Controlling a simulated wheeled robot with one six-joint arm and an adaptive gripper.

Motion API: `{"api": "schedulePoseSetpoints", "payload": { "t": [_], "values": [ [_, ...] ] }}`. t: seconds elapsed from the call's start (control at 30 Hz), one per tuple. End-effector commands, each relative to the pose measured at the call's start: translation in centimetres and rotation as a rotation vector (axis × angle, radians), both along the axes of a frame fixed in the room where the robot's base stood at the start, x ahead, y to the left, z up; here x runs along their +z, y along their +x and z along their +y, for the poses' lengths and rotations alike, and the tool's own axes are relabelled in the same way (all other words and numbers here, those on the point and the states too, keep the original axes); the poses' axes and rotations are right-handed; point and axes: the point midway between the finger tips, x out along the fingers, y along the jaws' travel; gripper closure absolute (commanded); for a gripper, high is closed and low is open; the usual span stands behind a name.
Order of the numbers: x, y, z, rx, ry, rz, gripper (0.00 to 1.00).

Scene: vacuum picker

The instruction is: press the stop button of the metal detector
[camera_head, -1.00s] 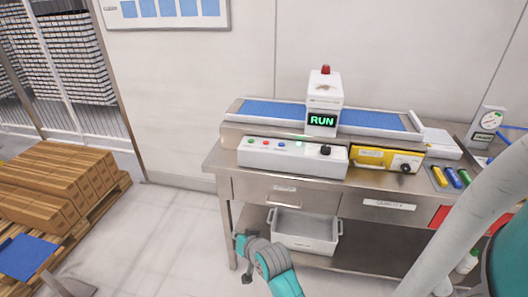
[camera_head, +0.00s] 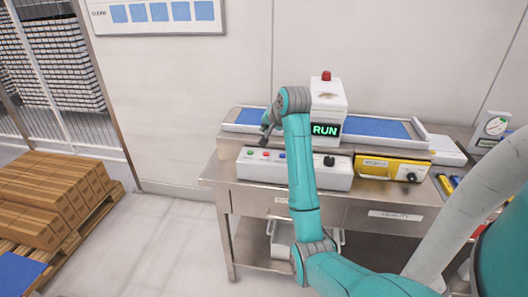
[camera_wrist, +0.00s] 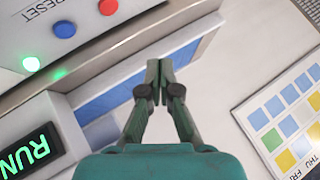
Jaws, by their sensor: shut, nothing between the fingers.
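The metal detector (camera_head: 327,98) is a white housing over a blue belt, with a lit green RUN display (camera_head: 325,130). In front is a white control box (camera_head: 305,176) with green, red and blue buttons and a black knob. The red button (camera_head: 265,154), likely stop, also shows in the wrist view (camera_wrist: 108,6), beside the blue button (camera_wrist: 64,29) marked RESET. Its own label is out of view. My gripper (camera_head: 264,140) is shut and empty, pointing down near the buttons. In the wrist view its fingertips (camera_wrist: 159,72) appear over the belt side, apart from the buttons.
The red beacon (camera_head: 326,76) tops the housing. A yellow box (camera_head: 392,168) with a black knob stands right of the control box on the steel table (camera_head: 217,170). A pallet of cartons (camera_head: 50,195) is at left. The floor between is clear.

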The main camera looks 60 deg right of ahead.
Motion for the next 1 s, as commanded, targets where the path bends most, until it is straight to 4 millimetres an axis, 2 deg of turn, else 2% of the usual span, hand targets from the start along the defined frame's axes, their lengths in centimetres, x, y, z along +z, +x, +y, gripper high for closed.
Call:
{"api": "schedulePoseSetpoints", "payload": {
  "t": [0.13, 0.57, 0.77, 1.0],
  "values": [
    [1.3, -0.4, -0.7, -0.013, 0.008, 0.002, 1.0],
    [1.0, -0.4, -0.7, -0.013, 0.009, 0.004, 1.0],
    [-0.8, -0.5, -0.7, -0.013, 0.011, 0.006, 1.0],
    [-3.9, -0.5, -0.7, -0.012, 0.011, 0.006, 1.0]
  ]
}}
